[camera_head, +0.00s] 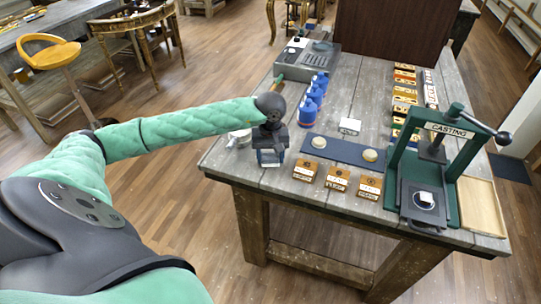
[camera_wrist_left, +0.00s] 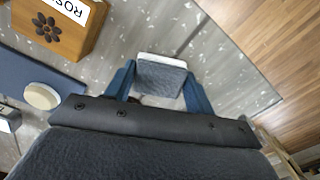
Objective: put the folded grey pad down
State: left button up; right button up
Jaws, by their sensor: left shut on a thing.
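My left gripper (camera_head: 269,157) is over the front left part of the worktable, left of the wooden label blocks. In the left wrist view its two blue fingers are shut on the folded grey pad (camera_wrist_left: 161,76), one at each side. The pad is small and grey with a pale far edge. Part of it is hidden by the gripper body. In the head view the fingers mostly cover it, and I cannot tell whether it touches the table. My right gripper is in neither view.
A wooden block (camera_head: 306,171) stands right of the gripper, and also shows in the wrist view (camera_wrist_left: 62,25). Behind are a dark blue mat (camera_head: 345,150) and blue bottles (camera_head: 309,106). A green casting press (camera_head: 443,165) stands at right. The worktable's (camera_head: 228,158) front left corner is mostly bare.

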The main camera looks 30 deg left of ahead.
pick_arm(q)
jog(key=shift+f, duration=0.5)
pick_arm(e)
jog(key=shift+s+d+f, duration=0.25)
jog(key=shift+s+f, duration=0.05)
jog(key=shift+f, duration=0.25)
pick_arm(q)
jog(key=shift+f, duration=0.15)
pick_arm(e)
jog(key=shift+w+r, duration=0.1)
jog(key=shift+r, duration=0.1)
pick_arm(q)
jog(key=o, duration=0.8)
jog(key=shift+o, duration=0.4)
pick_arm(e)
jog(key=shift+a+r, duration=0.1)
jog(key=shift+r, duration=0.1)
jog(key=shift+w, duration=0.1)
